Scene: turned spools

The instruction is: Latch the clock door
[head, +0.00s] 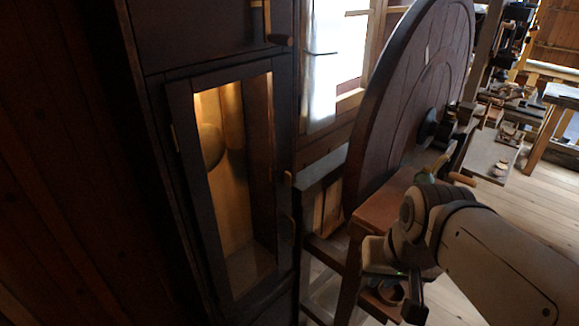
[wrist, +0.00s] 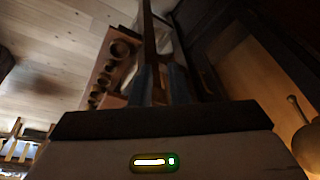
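The tall dark clock case stands at left in the head view. Its glazed door (head: 223,190) shows a lit interior with a round pendulum bob (head: 211,146). The door looks close to its frame, but I cannot tell whether it is fully flush. A small brass piece, seemingly the latch (head: 288,178), sits on the frame right of the door. My gripper (head: 414,298) is right of the clock, apart from it, partly hidden by my arm. In the wrist view my gripper (wrist: 161,82) has its fingers spread with nothing held; the pendulum bob (wrist: 301,108) shows at right.
A large dark wooden wheel (head: 411,85) and a reddish-brown bench (head: 384,211) stand right of the clock, close to my arm. Plank floor (head: 500,203) is open at right.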

